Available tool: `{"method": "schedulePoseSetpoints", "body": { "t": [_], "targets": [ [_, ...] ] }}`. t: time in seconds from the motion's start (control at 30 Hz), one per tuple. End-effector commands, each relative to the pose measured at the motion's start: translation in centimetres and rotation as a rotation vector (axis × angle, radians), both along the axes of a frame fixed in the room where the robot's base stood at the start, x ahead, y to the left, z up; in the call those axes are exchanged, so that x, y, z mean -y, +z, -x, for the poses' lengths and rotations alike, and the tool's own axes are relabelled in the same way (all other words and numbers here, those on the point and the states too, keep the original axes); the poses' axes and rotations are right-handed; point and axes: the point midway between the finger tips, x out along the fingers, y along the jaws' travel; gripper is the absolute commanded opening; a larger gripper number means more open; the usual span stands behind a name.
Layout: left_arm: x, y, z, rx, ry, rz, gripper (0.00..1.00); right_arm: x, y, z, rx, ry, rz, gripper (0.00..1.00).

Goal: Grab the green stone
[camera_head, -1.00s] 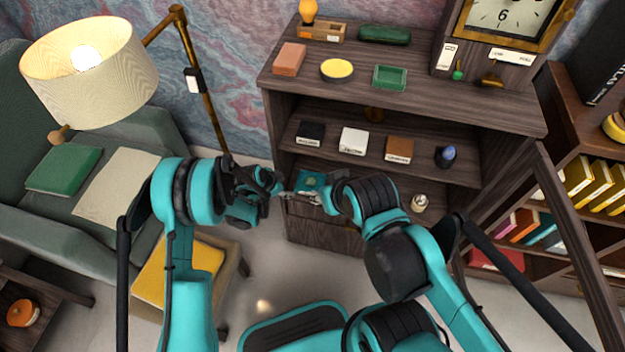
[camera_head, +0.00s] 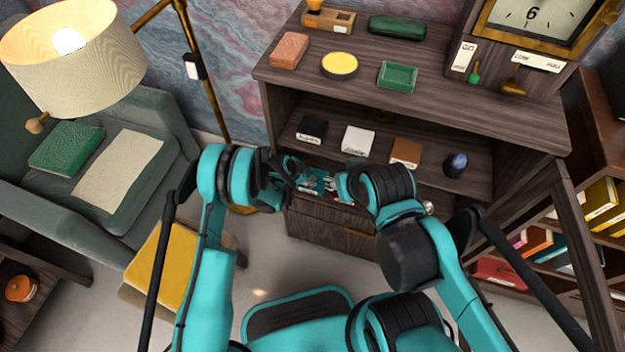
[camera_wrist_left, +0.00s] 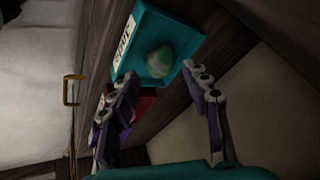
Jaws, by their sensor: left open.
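No contact with the stone shows. In the head view my left gripper (camera_head: 303,178) is at the lower part of the shelf, and the stone cannot be made out there. My right gripper (camera_head: 342,187) is close beside it; its jaws are too hidden to judge.
The wooden shelf unit (camera_head: 480,115) holds labelled blocks, a dark blue egg-shaped object (camera_head: 455,165), a yellow round dish (camera_head: 339,65) and a green tray (camera_head: 397,77). A lamp (camera_head: 75,60) and armchair stand left. Dark red and purple items (camera_wrist_left: 120,115) lie below the teal tray.

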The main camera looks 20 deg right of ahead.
Motion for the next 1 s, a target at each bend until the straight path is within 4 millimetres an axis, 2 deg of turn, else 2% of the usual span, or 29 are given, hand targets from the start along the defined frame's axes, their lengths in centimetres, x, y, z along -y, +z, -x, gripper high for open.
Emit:
{"method": "schedulePoseSetpoints", "body": {
  "t": [0.03,0.13,0.4,0.47,0.57,0.6,1.0],
  "targets": [
    [0.4,-1.3,-0.3,0.0,-0.001,0.0,0.47,0.0,-1.0,0.0,0.0,0.0,0.0,0.4],
    [1.1,-2.5,-0.7,0.0,-0.001,0.0,0.47,0.0,-1.7,0.0,0.0,0.0,0.0,0.4],
    [1.3,-2.7,-0.9,0.0,0.0,0.0,0.47,0.0,-1.6,0.0,0.0,0.0,0.0,0.4],
    [1.3,-2.7,-0.9,0.0,0.0,0.0,0.34,0.0,-1.6,0.0,0.0,0.0,0.0,0.4],
    [1.3,-2.7,-0.9,0.0,0.0,0.0,0.08,0.0,-1.6,0.0,0.0,0.0,0.0,0.4],
    [1.3,-2.7,-0.9,0.0,0.0,0.0,0.04,0.0,-1.6,0.0,0.0,0.0,0.0,0.4],
    [1.4,-2.5,-0.9,0.0,0.0,0.0,0.04,0.0,-1.6,0.0,0.0,0.0,0.0,0.4]
  ]
}}
